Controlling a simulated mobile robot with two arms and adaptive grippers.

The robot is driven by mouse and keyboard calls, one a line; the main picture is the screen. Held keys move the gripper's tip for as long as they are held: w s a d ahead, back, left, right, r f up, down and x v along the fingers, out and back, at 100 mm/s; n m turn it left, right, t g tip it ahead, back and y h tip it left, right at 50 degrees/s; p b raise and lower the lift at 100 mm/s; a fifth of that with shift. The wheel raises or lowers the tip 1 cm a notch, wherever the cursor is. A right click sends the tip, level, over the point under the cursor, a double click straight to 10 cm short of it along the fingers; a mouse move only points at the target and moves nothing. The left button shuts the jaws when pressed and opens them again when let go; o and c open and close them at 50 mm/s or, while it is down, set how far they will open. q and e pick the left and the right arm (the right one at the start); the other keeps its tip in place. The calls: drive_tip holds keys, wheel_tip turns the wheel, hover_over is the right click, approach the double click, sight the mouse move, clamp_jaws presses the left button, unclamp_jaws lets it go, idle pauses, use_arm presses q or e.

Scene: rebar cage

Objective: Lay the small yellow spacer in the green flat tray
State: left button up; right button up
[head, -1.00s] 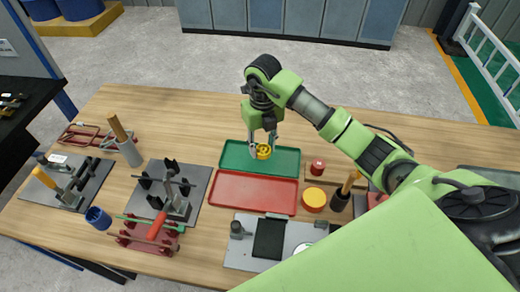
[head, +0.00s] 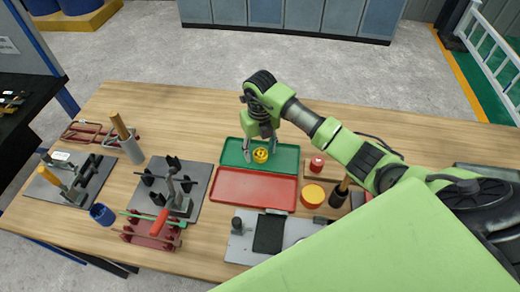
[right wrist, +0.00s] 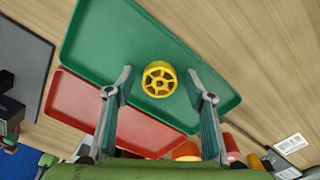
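The small yellow spacer (head: 260,155) is a spoked ring resting in the green flat tray (head: 287,158). In the right wrist view the spacer (right wrist: 159,79) lies on the floor of the green tray (right wrist: 110,42), with gaps between it and both fingers. My right gripper (head: 261,151) is over the tray. The right wrist view shows the gripper (right wrist: 165,80) open, one finger on each side of the spacer and not touching it. My left gripper is not in view.
A red flat tray (head: 255,189) sits directly in front of the green one. A red cap (head: 317,164) and an orange-yellow disc (head: 312,195) stand to the right. Grey fixture plates (head: 192,208) lie to the left. The wooden table behind the green tray is clear.

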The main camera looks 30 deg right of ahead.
sight(260, 152)
drive_tip(key=shift+r, duration=0.1)
drive_tip(key=shift+r, duration=0.15)
drive_tip(key=shift+w+r, duration=0.1)
drive_tip(key=shift+r, duration=0.2)
wheel_tip(260, 152, up, 11)
drive_tip(key=b, duration=0.3)
drive_tip(key=shift+r, duration=0.15)
